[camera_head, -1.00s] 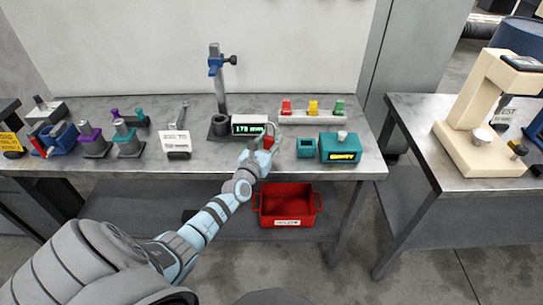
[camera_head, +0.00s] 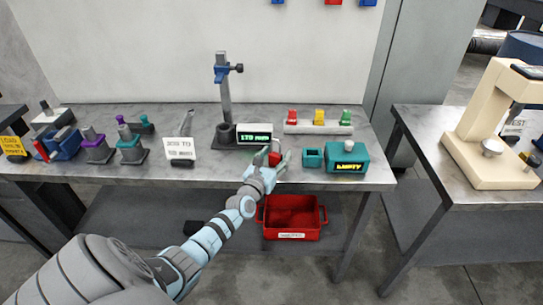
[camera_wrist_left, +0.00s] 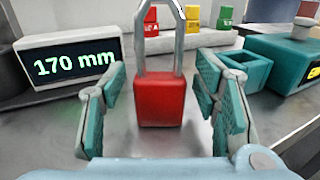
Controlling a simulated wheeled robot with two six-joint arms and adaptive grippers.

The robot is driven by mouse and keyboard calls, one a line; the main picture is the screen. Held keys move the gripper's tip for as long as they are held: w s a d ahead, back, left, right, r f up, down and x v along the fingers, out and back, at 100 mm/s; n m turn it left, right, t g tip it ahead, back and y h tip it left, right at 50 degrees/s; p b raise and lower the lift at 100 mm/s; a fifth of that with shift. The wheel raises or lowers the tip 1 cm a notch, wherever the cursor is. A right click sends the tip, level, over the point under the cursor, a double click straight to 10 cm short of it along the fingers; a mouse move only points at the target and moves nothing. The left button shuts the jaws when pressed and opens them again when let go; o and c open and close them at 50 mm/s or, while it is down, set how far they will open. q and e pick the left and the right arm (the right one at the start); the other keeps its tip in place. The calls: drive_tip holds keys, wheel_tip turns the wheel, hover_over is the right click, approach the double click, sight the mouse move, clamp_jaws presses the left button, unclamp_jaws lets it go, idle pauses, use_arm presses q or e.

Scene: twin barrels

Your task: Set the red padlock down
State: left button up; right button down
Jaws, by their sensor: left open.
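The red padlock (camera_head: 275,158) with its grey shackle stands upright on the grey bench (camera_head: 215,178), in front of the display. In the left wrist view the padlock (camera_wrist_left: 160,100) is centred between the fingers, shackle up, with a gap to the finger on each side. My left gripper (camera_head: 270,157) is open around it; its teal finger pads also show in the left wrist view (camera_wrist_left: 161,112). The padlock's underside seems to rest on the bench top. My right gripper is not in view.
A display (camera_head: 254,134) reading 170 mm stands behind left of the padlock. A teal open box (camera_head: 313,158) and teal unit (camera_head: 347,158) are to its right. A red bin (camera_head: 292,232) sits below.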

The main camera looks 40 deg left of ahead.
use_arm(q)
drive_tip(key=p+v, duration=0.3)
drive_tip(key=v, duration=0.8)
drive_tip(key=s+f+n+g, duration=0.4)
drive_tip(key=s+f+n, duration=0.4)
drive_tip(key=f, duration=0.5)
drive_tip(key=s+f+n+g, duration=0.5)
drive_tip(key=s+f+n, duration=0.3)
drive_tip(key=f, duration=0.4)
drive_tip(key=s+d+f+n+g+h, duration=0.1)
drive_tip(key=s+d+f+n, duration=0.3)
drive_tip(key=s, duration=0.4)
drive_tip(key=s+d+f+n+g+h, duration=0.1)
drive_tip(key=s+d+f+n+g, duration=0.2)
drive_tip(key=s+n, duration=0.4)
drive_tip(key=s+d+f+n+g+h, duration=0.1)
drive_tip(key=s+d+f+n+g, duration=0.2)
drive_tip(key=s, duration=0.7)
drive_tip(key=d+f+n, duration=0.2)
drive_tip(key=d+f, duration=0.1)
drive_tip(key=f, duration=0.1)
drive_tip(key=shift+n+h, duration=0.4)
drive_tip(key=shift+s, duration=0.1)
